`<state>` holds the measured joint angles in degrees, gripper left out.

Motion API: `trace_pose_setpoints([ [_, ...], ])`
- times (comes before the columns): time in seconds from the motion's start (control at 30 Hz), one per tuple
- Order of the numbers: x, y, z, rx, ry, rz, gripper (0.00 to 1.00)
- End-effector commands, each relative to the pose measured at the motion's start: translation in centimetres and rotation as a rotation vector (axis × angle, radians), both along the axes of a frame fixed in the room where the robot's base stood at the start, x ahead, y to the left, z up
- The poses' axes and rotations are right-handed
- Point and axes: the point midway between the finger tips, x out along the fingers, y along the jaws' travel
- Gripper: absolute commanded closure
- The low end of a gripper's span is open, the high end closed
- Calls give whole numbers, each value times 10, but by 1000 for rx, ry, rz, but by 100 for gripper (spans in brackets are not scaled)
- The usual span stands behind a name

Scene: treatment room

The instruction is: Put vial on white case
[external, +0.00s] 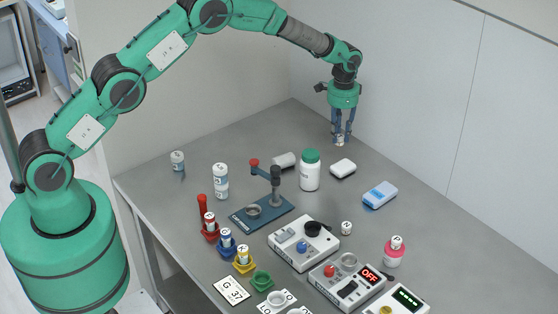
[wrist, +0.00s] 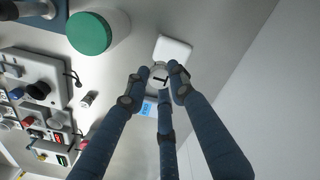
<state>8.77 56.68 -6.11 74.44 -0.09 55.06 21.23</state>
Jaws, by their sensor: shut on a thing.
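The vial (external: 339,141) is small, with a pale top carrying a dark mark. My gripper (external: 339,137) is shut on it and points downward, near the back right of the table. In the wrist view the vial (wrist: 159,75) sits between the three blue fingers, mostly hidden by them. The white case (external: 343,167) is a small rounded box lying flat on the table, just in front of my gripper in the external view. In the wrist view the white case (wrist: 173,49) shows just above the fingertips, partly covered by one finger. The vial appears apart from the case.
A white bottle with a green lid (external: 310,171) stands left of the case. A blue and white box (external: 380,195) lies to its front right. A lying white container (external: 284,160), a blue stand (external: 262,213) and several devices stand farther left and forward. The back table corner is clear.

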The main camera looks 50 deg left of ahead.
Motion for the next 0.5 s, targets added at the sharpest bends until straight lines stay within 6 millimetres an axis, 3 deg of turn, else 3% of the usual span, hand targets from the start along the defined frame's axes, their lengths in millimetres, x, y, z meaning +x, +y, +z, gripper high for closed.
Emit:
trace_pose_setpoints([
  [0.5, 0, 0, -59, 0, 1, 0, 94],
])
